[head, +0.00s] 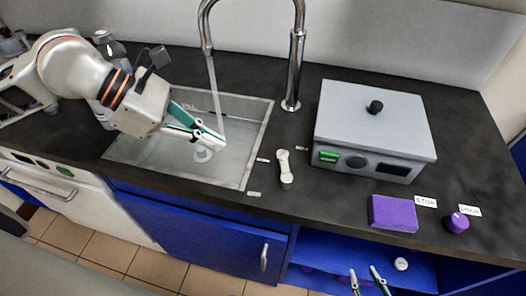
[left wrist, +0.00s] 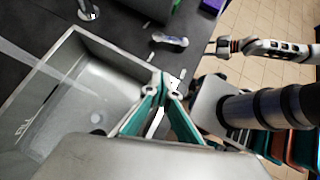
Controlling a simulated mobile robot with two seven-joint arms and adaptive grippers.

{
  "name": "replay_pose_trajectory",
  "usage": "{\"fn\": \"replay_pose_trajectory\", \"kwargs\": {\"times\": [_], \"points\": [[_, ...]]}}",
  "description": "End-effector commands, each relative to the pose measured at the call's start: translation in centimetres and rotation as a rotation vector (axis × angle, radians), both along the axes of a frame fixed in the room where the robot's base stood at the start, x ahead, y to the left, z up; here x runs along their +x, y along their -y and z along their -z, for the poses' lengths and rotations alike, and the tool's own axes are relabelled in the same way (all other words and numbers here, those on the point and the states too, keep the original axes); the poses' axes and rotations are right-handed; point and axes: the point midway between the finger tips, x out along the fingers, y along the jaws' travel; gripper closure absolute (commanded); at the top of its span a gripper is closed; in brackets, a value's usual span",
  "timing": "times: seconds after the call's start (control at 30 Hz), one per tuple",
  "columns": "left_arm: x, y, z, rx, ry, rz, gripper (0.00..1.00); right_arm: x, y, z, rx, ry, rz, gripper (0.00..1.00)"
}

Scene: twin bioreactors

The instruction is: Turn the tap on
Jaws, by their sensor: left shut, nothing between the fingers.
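The chrome tap (head: 296,70) arches over the sink (head: 262,125). A pale stream of water (head: 215,95) falls from its spout into the basin. The white tap lever (head: 283,165) stands on the counter right of the sink, among small labels, one reading MAX; it also shows in the left wrist view (left wrist: 170,41). My left gripper (head: 217,143) is shut and empty over the sink, left of the lever and apart from it; its tips show in the left wrist view (left wrist: 163,80). My right gripper (head: 364,271) is low at the front, its fingers apart and empty.
A grey box (head: 375,115) with a black knob and a green display stands right of the tap. A purple block (head: 393,212) and a purple knob (head: 457,222) lie near the front edge. A bottle (head: 112,48) stands behind my left arm. Counter around the lever is clear.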

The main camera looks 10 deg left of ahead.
Motion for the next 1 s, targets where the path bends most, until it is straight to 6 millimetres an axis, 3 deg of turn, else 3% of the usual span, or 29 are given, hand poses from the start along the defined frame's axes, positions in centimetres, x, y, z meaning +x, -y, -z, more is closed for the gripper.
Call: {"fn": "replay_pose_trajectory", "kwargs": {"times": [0.5,0.73,1.0], "points": [[2.2,6.6,6.6,-0.004,-0.004,0.001,1.0,-0.6,0.1,0.7,-0.005,-0.014,-0.001,0.69],[3.2,9.1,6.3,-0.004,-0.002,-0.001,1.0,-0.1,0.1,0.1,-0.002,-0.004,-0.001,0.69],[3.5,9.9,6.4,-0.001,-0.003,-0.004,1.0,-0.1,0.0,0.0,0.0,-0.002,0.0,0.69]]}}
